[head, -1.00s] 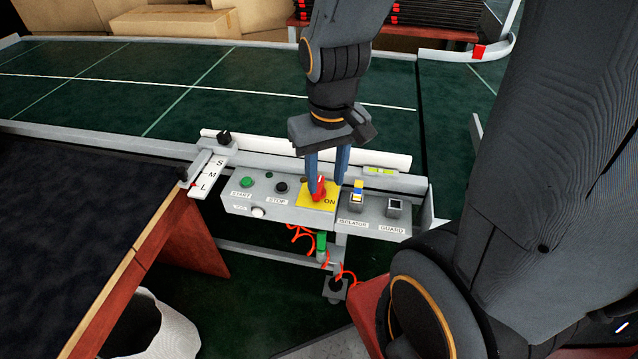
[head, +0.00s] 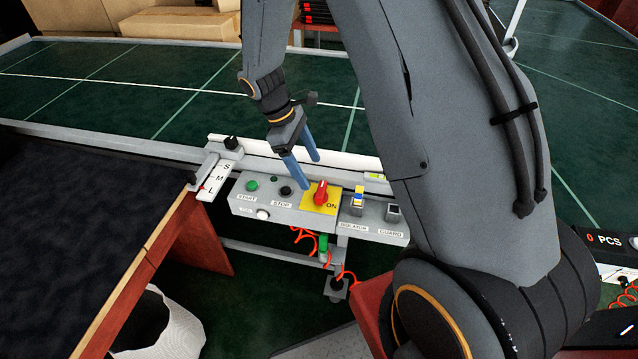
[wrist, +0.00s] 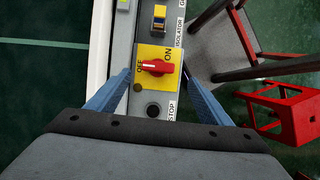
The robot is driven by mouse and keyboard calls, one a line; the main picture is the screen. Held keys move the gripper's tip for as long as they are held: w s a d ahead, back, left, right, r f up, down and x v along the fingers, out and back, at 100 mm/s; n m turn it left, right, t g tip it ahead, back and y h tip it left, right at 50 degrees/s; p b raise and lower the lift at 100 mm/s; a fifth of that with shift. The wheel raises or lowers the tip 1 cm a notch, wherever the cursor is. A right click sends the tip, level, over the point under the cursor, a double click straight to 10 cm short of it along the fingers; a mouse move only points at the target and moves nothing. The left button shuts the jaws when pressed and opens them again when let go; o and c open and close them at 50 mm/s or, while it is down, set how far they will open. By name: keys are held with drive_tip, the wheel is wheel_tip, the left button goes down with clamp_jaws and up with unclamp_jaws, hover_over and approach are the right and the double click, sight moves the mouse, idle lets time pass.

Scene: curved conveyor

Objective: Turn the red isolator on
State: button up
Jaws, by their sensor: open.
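The red isolator knob (head: 321,193) sits on a yellow plate (head: 309,202) on the grey control box. In the wrist view the knob (wrist: 155,67) lies crosswise, with ON printed above its right end and OFF beside its left end. I cannot tell which end is the pointer. My gripper (head: 311,173) is open and empty, tilted, above and left of the knob in the head view. In the wrist view its blue fingers (wrist: 157,80) stand wide apart, one each side of the plate, with the knob just beyond their tips. They look clear of it.
The box also carries a green START button (head: 252,186), a black STOP button (head: 286,191), a blue-yellow key (head: 357,200) labelled ISOLATOR and a GUARD switch (head: 393,211). A white rail and the green conveyor (head: 190,95) lie behind. A red frame (wrist: 285,110) stands beside the box.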

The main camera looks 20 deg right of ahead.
sight(320, 189)
drive_tip(key=p+x, duration=0.1)
drive_tip(key=x, duration=0.3)
drive_tip(key=p+x, duration=0.1)
drive_tip(key=x, duration=0.3)
drive_tip(key=shift+w+f, duration=0.1)
drive_tip(key=shift+w, duration=0.15)
drive_tip(key=c, duration=1)
